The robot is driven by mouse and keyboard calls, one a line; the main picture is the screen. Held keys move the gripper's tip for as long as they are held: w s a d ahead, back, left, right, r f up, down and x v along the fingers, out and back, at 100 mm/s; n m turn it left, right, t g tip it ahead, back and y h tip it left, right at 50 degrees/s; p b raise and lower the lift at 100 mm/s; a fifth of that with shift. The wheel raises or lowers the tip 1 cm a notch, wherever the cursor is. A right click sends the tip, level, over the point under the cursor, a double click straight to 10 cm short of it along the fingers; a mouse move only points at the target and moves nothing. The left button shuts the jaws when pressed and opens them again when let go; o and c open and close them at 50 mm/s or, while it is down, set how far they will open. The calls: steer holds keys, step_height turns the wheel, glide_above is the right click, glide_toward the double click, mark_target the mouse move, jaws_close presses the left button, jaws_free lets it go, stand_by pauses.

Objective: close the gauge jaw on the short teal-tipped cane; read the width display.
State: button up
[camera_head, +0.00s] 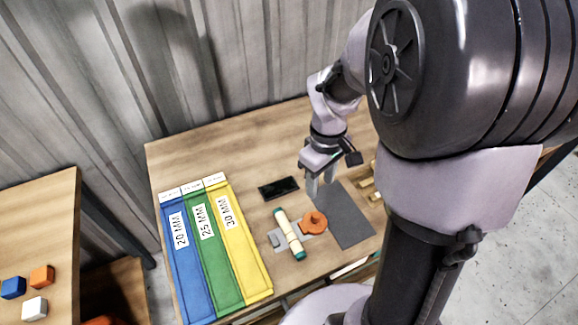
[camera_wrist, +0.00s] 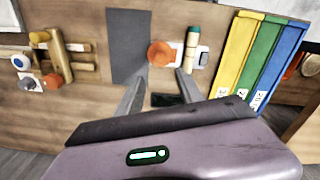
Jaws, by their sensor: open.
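The short cane (camera_head: 290,236), pale with teal ends, lies on the grey gauge plate between an orange round-headed part (camera_head: 315,221) and a small grey block (camera_head: 274,240). The orange part looks close to the cane; I cannot tell whether they touch. In the wrist view the cane (camera_wrist: 192,45) is right of the orange part (camera_wrist: 161,54). My gripper (camera_head: 320,189) is open and empty, above the table behind the orange part; its fingers (camera_wrist: 161,73) also show in the wrist view. The black width display (camera_head: 279,188) lies behind the cane; no reading is legible.
Blue (camera_head: 184,265), green (camera_head: 212,255) and yellow (camera_head: 243,250) trays labelled 20, 25 and 30 MM lie left of the gauge. A bare grey mat (camera_head: 345,218) lies to its right. Wooden pieces with knobs (camera_wrist: 62,55) stand beyond the mat.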

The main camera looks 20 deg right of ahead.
mark_target(316, 215)
step_height(316, 215, down, 15)
steer(key=b, duration=0.5)
steer(key=shift+f+b, duration=0.1)
steer(key=shift+b, duration=0.2)
steer(key=shift+c, duration=0.4)
